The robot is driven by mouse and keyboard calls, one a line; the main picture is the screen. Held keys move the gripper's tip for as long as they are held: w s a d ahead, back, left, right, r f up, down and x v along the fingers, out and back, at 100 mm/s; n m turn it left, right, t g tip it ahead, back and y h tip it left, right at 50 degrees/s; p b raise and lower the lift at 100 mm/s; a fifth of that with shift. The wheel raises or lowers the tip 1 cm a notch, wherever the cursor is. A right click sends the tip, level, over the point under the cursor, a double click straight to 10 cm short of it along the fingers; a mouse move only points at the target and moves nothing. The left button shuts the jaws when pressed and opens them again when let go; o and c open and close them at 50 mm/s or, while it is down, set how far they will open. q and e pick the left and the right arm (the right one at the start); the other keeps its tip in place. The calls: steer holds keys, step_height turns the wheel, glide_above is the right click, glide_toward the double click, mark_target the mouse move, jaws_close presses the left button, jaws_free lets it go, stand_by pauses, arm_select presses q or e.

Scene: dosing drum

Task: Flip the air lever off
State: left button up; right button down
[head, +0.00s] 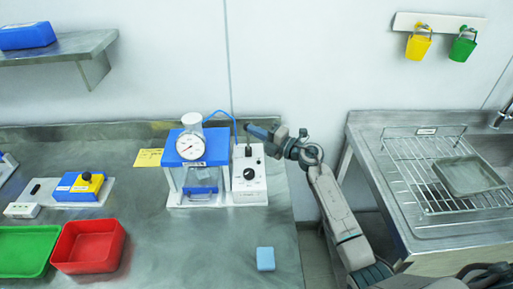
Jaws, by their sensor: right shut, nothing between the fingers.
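The dosing unit (199,160) stands on the steel bench, with a blue top, a round dial gauge (190,147) and a clear drum above it. The white control box (249,181) stands against its right side, with a black knob on its face and a small dark lever (248,150) near its top. My right gripper (254,131) comes in from the right, beside the top of the box and close to the lever. It is shut with nothing in it. Whether it touches the lever is too small to tell. My left gripper is out of view.
A blue hose (222,113) arches from the unit to the box. A yellow note (148,158) lies left of the unit. A red tray (89,246), a green tray (27,250) and a light-blue block (265,258) lie nearer. A drying rack (440,170) stands right, beyond a gap.

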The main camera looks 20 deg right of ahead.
steer(key=shift+w+d, duration=0.25)
steer(key=shift+w, duration=0.7)
steer(key=shift+w+d, duration=0.25)
steer(key=shift+w, duration=0.7)
